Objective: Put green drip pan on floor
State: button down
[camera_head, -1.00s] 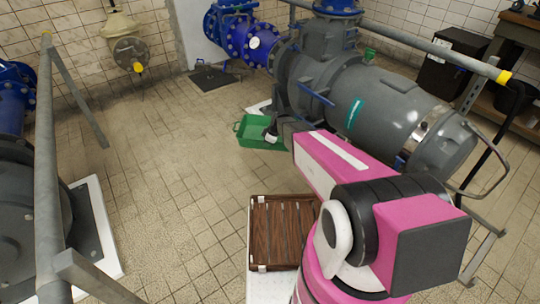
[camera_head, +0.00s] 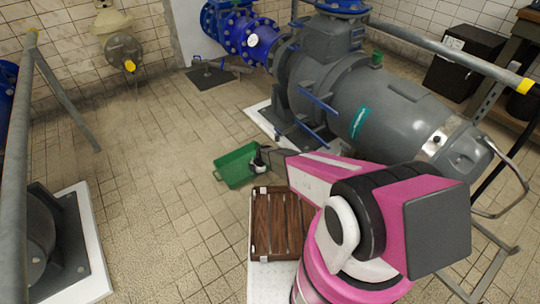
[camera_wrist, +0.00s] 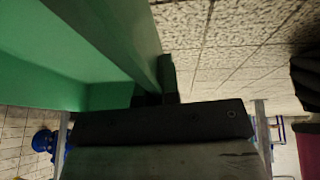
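The green drip pan (camera_head: 232,168) is a shallow open tray near the middle of the head view, left of the grey pump. My gripper (camera_head: 259,160) is at the pan's right side, shut on its rim. In the wrist view the pan's green wall (camera_wrist: 110,35) runs down to the dark fingers (camera_wrist: 156,98), which close around its edge. The pan looks slightly tilted. I cannot tell whether its underside touches the tiled floor (camera_head: 165,190). The fingertips are small and partly hidden in the head view.
A brown slatted wooden crate (camera_head: 268,246) stands just in front of the pan. The large grey pump (camera_head: 385,105) on a white plinth and a pipe railing (camera_head: 455,58) lie to the right. Another railing (camera_head: 17,130) is at left. The tiled floor left of the pan is clear.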

jog(key=shift+w+d, duration=0.15)
jog(key=shift+w, duration=0.2)
jog(key=w+d, duration=0.3)
jog(key=d, duration=0.1)
jog(key=w+d, duration=0.3)
jog(key=d, duration=0.2)
jog(key=w+d, duration=0.4)
jog(key=d, duration=0.1)
jog(key=shift+d, duration=0.2)
jog(key=shift+w+d+f, duration=0.1)
jog(key=shift+d+f, duration=0.1)
jog(key=shift+f, duration=1.55)
jog(key=c, duration=1.3)
grip_release()
jog(key=shift+f, duration=0.15)
jog(key=shift+c, duration=0.2)
